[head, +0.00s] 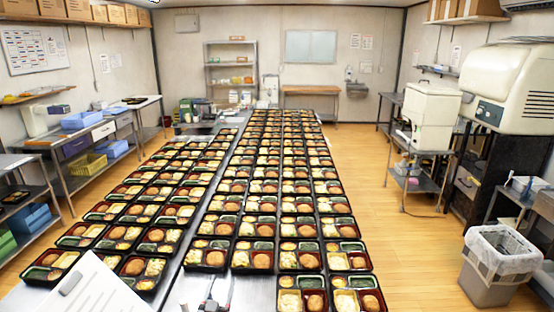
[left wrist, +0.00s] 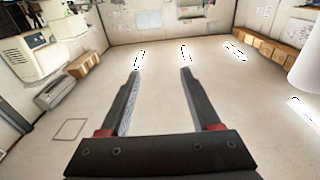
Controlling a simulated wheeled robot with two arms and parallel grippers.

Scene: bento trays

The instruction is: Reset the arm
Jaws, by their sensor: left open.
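My left gripper (head: 220,287) shows at the bottom edge of the head view, small and partly cut off, in front of the near end of the metal table (head: 172,280). In the left wrist view its two dark fingers (left wrist: 160,72) stand wide apart with nothing between them. They point up at the pale ceiling and the upper walls. My right gripper is in neither view.
Long rows of filled bento trays (head: 255,258) cover most of the table. A grey bin with a white liner (head: 490,282) stands at the right. Side benches (head: 45,142) line the left wall. Wooden floor (head: 410,255) right of the table is clear.

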